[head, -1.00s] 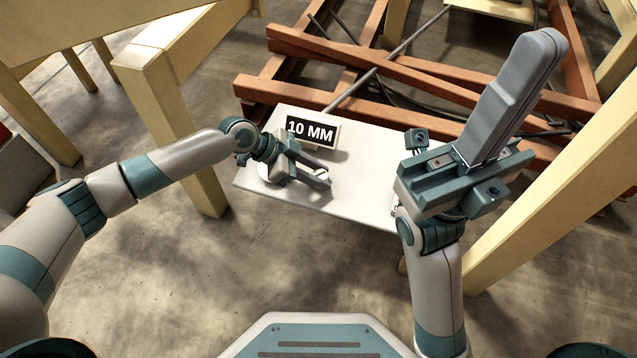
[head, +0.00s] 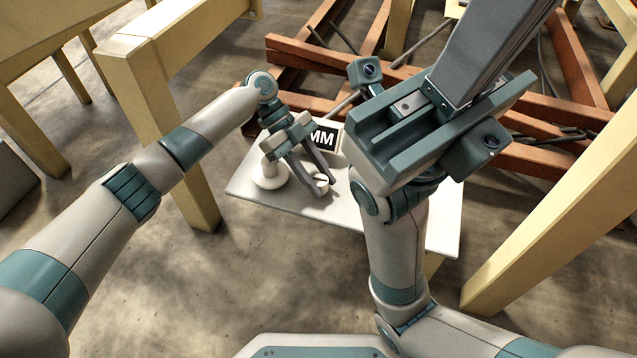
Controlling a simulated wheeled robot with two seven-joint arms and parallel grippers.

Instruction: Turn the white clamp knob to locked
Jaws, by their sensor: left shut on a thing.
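The white clamp knob (head: 322,186) is a small round piece with a dark mark, on the white table near its front edge. My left gripper (head: 318,185) reaches down over the table from the left. Its two fingers lie on either side of the knob and are shut on it. The fingers hide part of the knob's sides. My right gripper (head: 500,35) is raised close to the camera at the upper right. Its fingers lie together and look empty, and their tips are cut off by the picture's top edge.
A white post on a round base (head: 268,178) stands just left of the knob. The white table (head: 345,212) has bare room at the front. Red-brown beams (head: 300,58) lie behind; yellow posts (head: 160,110) flank the table.

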